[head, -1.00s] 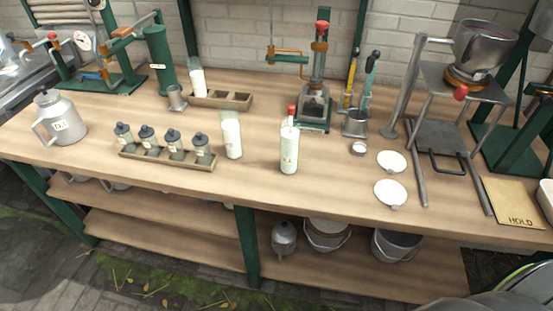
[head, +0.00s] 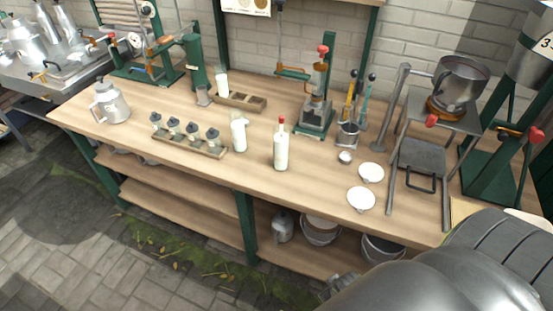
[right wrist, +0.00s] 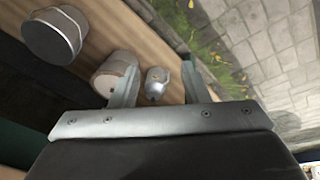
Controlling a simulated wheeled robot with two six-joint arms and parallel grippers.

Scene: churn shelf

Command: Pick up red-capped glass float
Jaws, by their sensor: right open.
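A slim bottle-like glass (head: 281,150) with a red cap and white contents stands upright on the bench, in the middle of the head view. It is the only red-topped glass I see; I cannot tell whether the float is a separate piece in it. My right gripper (right wrist: 160,88) is open in the right wrist view, with a small grey metal can (right wrist: 157,82) showing between its fingers on the lower shelf. No red-capped thing shows in that view. My right arm fills the lower right of the head view, well apart from the bottle. My left gripper is not in view.
A white-filled glass (head: 238,133) and a rack of several small jars (head: 203,148) stand left of the bottle. A green press (head: 314,118) stands behind. Pails (head: 320,231) sit on the lower shelf.

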